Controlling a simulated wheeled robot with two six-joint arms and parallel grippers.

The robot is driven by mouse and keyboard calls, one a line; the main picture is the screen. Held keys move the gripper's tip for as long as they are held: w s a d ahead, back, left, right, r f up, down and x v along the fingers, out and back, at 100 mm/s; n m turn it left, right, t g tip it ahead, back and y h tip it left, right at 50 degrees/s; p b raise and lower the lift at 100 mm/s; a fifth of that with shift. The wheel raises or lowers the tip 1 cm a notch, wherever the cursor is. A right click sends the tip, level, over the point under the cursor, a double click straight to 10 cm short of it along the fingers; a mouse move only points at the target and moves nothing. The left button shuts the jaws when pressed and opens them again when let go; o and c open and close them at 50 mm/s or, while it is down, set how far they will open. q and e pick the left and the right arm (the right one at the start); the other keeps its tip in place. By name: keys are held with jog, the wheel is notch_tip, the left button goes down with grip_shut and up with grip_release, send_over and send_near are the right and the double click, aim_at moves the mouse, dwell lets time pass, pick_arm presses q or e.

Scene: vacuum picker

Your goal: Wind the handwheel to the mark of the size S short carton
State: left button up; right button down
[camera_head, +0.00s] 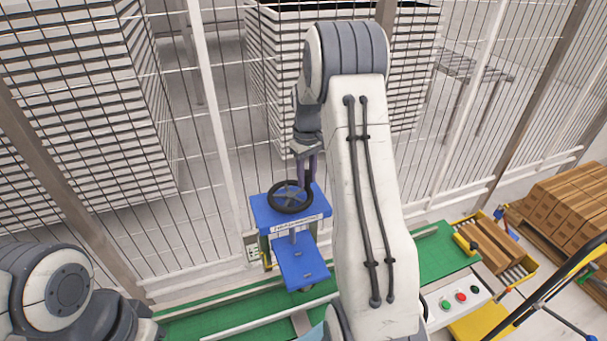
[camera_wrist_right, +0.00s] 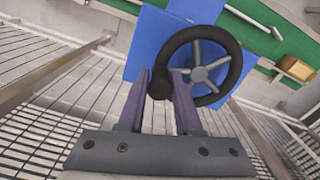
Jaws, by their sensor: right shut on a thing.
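The black handwheel (camera_head: 290,196) with grey spokes lies on top of the blue stand (camera_head: 262,212). A pale scale strip (camera_head: 297,225) runs along the stand's front edge; its marks are too small to read. My right gripper (camera_head: 307,187) reaches down to the right side of the wheel. In the right wrist view, the handwheel (camera_wrist_right: 201,66) shows whole, and my right gripper (camera_wrist_right: 165,82) is shut on its black knob (camera_wrist_right: 160,84) at the rim. My left gripper is out of view; only part of my left arm shows at lower left.
A green conveyor (camera_head: 235,315) runs below the stand, with a blue plate (camera_head: 303,263) above it. A wire fence (camera_head: 215,120) stands close behind. Brown cartons (camera_head: 570,210) are stacked at right, near a button box (camera_head: 460,297). A small carton (camera_wrist_right: 296,68) lies on the conveyor.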

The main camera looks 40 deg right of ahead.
jog(key=shift+s+m, duration=0.35)
jog(key=shift+m, duration=0.4)
jog(key=shift+s+m, duration=0.35)
jog(key=shift+m, duration=0.4)
jog(key=c, duration=0.7)
grip_release()
notch_tip(320, 180, up, 11)
jog(key=b, duration=0.2)
jog(key=shift+f, duration=0.2)
jog(key=shift+a, duration=0.15)
